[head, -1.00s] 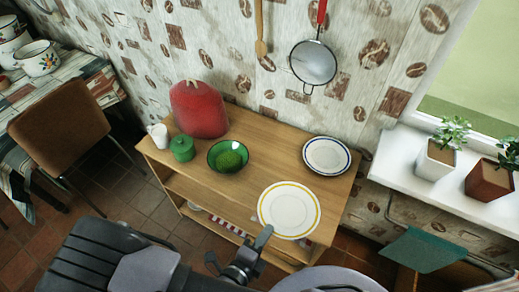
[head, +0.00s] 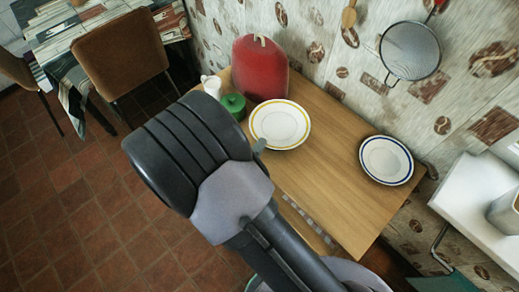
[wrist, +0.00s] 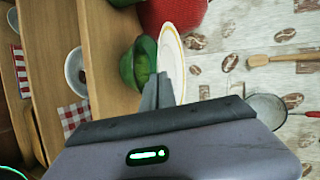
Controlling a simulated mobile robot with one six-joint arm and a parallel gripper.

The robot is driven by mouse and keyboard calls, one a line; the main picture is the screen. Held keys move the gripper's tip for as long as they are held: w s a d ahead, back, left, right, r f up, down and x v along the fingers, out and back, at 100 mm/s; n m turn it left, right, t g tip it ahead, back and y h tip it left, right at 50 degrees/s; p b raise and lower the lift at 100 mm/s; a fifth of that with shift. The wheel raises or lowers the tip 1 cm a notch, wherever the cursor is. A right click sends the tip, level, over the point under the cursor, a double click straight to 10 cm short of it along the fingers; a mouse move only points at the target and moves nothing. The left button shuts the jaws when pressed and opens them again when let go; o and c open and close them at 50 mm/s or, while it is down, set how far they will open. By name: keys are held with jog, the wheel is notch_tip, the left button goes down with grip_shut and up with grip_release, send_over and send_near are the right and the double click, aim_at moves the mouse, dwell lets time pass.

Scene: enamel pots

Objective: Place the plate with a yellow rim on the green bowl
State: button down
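In the wrist view, which is turned sideways, the plate (wrist: 173,62) shows nearly edge-on just above the green bowl (wrist: 126,68). The bowl holds something green. I cannot tell whether plate and bowl touch. My gripper (wrist: 158,84) is at the plate's near edge and looks shut on it. In the head view my arm hides most of the gripper, and only a fingertip (head: 259,146) shows.
A red rounded object (head: 260,68), a green lidded jar (head: 233,106) and a white cup (head: 211,86) stand close behind and left of the plate. A blue-rimmed plate (head: 386,160) lies at the right. The table between the plates is clear. A strainer (head: 410,50) hangs on the wall.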

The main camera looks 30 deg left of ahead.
jog(key=shift+w+a+f, duration=0.1)
jog(key=shift+w+a, duration=0.3)
jog(key=shift+w, duration=0.15)
jog(key=shift+w+a+f+b, duration=0.1)
jog(key=shift+f+b, duration=0.9)
jog(key=shift+f, duration=0.7)
jog(key=shift+f+b, duration=0.4)
jog(key=shift+f, duration=0.15)
jog(key=c, duration=1.7)
grip_release()
